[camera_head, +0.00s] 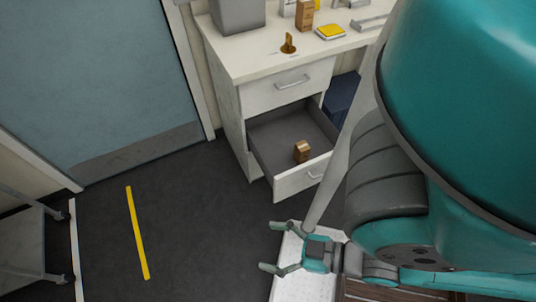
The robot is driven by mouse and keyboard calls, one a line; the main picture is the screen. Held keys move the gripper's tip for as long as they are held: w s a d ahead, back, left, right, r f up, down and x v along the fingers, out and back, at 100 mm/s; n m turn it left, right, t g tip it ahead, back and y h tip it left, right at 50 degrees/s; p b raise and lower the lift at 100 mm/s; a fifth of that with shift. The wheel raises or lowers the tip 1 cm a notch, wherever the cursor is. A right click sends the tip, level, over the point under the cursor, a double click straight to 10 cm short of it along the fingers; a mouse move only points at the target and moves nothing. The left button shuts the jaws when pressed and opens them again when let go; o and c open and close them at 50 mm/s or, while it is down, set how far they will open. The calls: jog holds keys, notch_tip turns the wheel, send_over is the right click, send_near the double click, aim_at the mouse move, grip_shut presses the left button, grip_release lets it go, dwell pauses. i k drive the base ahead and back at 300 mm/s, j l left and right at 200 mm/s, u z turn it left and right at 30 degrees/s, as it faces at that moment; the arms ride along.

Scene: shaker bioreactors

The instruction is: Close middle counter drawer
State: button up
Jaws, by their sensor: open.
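The counter (245,62) stands at the top, with a column of white drawers at its left end. The upper drawer (290,87) is shut. The drawer below it (287,184) is pulled well out, and its grey inside is in view. A small brown box (302,151) stands in it near the front. Its handle is partly hidden by my arm. My gripper (272,246) is open and empty, in front of the open drawer and lower in the picture, pointing left. It appears apart from the drawer front.
A blue door (95,80) is at the left. A yellow floor strip (137,232) crosses clear dark floor left of my gripper. A wheeled cart (25,245) stands at the lower left. A grey container (237,12), a brown stand and small boxes are on the counter.

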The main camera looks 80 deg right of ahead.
aim_at(272, 136)
jog(key=k+l, duration=0.1)
jog(key=k, duration=0.9)
